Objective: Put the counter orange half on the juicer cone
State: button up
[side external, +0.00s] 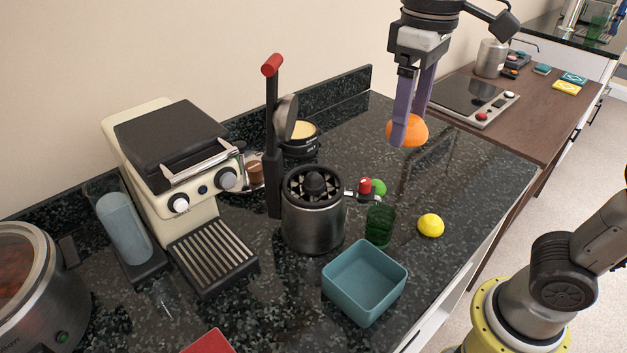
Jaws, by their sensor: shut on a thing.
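My gripper (411,125) is shut on the orange half (417,129) and holds it in the air above the back right of the dark counter. The purple fingers hide part of the orange. The juicer (313,222) stands to the left, a steel cylinder with a black ribbed cone (315,182) on top. The cone is bare. The juicer's black lever with a red handle (271,65) is raised, and its press cup (286,117) hangs behind the cone.
A teal bin (364,282) is in front. A cream espresso machine (180,170) is left. The counter's back right is clear.

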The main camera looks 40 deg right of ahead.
jog(key=shift+a+f, duration=0.2)
jog(key=shift+a, duration=0.15)
jog(key=w+a+f, duration=0.3)
jog(key=w+f, duration=0.1)
jog(key=w, duration=0.4)
send_over(313, 182)
jog(key=f, duration=0.5)
jog(key=shift+s+d+f, duration=0.15)
jog(key=shift+s, duration=0.1)
jog(key=shift+w+f, duration=0.15)
jog(key=shift+f, duration=0.8)
jog(key=shift+w+f, duration=0.1)
jog(key=shift+f, duration=0.8)
jog(key=o, duration=1.3)
jog(key=shift+f, duration=0.15)
